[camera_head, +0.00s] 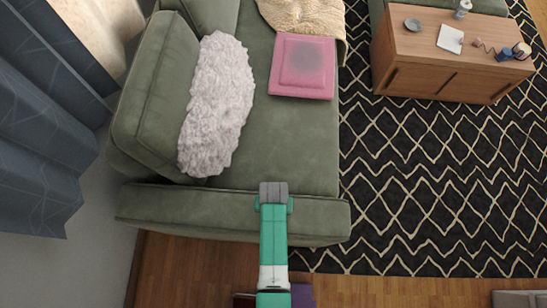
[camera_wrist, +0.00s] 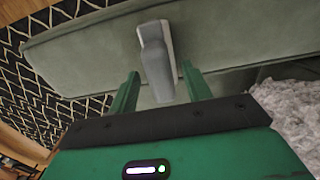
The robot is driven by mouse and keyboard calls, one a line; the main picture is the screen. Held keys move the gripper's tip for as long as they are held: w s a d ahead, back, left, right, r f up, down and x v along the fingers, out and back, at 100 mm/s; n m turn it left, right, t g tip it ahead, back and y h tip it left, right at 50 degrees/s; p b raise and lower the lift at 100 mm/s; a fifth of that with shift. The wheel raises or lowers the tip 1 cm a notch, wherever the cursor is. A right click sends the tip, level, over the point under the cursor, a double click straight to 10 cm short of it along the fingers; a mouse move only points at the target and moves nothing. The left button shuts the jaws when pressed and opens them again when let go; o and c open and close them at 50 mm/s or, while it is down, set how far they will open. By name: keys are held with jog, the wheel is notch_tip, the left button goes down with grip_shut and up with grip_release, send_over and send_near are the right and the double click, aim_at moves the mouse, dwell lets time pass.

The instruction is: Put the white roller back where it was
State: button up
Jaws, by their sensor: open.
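The white roller (camera_head: 273,188) looks grey in the head view, at the tip of my gripper (camera_head: 274,203) over the front arm of the green sofa (camera_head: 225,213). In the wrist view the roller (camera_wrist: 157,68) shows as a rounded grey body with a paler, flat edge behind it. My gripper's two green fingers (camera_wrist: 160,72) are open, one on each side of the roller, with visible space between them and it. I cannot tell whether the roller rests on the sofa arm. Part of its near end may be hidden by my gripper.
A fluffy white cushion (camera_head: 217,105) leans along the sofa's back. A pink box-like item (camera_head: 302,66) and a beige throw (camera_head: 305,15) lie on the seat. A wooden table (camera_head: 415,55) holding small items stands on the patterned rug (camera_head: 400,190). The near seat is clear.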

notch_tip(320, 180, up, 10)
jog(key=p, duration=0.1)
jog(key=shift+r+p, duration=0.25)
jog(key=shift+p, duration=0.1)
